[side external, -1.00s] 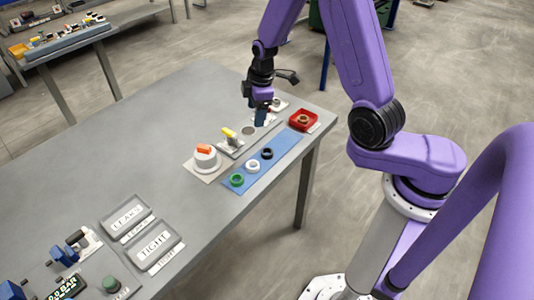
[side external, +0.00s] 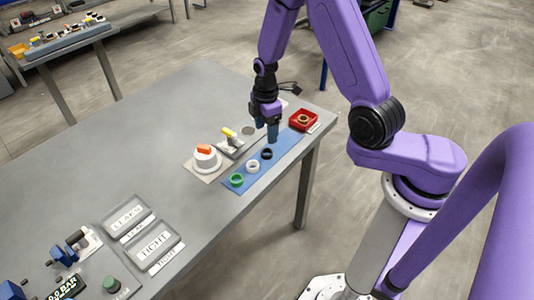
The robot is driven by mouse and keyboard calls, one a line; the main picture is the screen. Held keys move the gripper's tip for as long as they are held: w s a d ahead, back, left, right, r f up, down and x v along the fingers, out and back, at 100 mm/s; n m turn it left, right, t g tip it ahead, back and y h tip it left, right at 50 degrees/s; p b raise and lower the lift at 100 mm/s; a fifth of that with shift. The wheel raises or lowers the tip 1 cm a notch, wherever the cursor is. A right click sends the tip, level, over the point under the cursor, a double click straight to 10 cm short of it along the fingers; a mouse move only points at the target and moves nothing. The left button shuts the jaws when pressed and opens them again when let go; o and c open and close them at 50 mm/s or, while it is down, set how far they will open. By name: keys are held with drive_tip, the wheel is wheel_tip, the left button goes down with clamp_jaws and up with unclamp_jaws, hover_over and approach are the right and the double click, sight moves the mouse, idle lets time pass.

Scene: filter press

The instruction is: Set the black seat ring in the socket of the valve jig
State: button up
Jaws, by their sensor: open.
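The black seat ring (side external: 267,154) lies on the blue mat (side external: 285,143), at the far end of a row with a white ring (side external: 252,166) and a green ring (side external: 236,180). My gripper (side external: 267,133) points down, open and empty, just beyond the black ring and above it, with a gap between. A pale plate along the mat's left side carries a round white block with an orange piece (side external: 205,158), a fixture with a yellow lever (side external: 230,137) and a dark disc (side external: 247,130). I cannot make out which part is the valve jig's socket.
A red tray (side external: 314,122) holding a brownish ring stands near the table's far right corner. Trays labelled LEAK (side external: 127,216) and TIGHT (side external: 158,245) lie nearer the camera, beside a gauge and a green button. The table's left middle is clear.

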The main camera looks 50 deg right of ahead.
drive_tip(key=shift+s+d+f, duration=0.1)
drive_tip(key=shift+s+f, duration=0.05)
drive_tip(key=shift+f, duration=3.95)
drive_tip(key=shift+c, duration=0.3)
drive_tip(key=c, duration=1.1)
drive_tip(key=shift+c, duration=0.2)
drive_tip(key=shift+r, duration=0.1)
drive_tip(key=shift+r, duration=0.65)
drive_tip(key=s+r, duration=1.1)
drive_tip(key=s, duration=0.2)
drive_tip(key=shift+s+r, duration=0.25)
drive_tip(key=shift+r, duration=0.05)
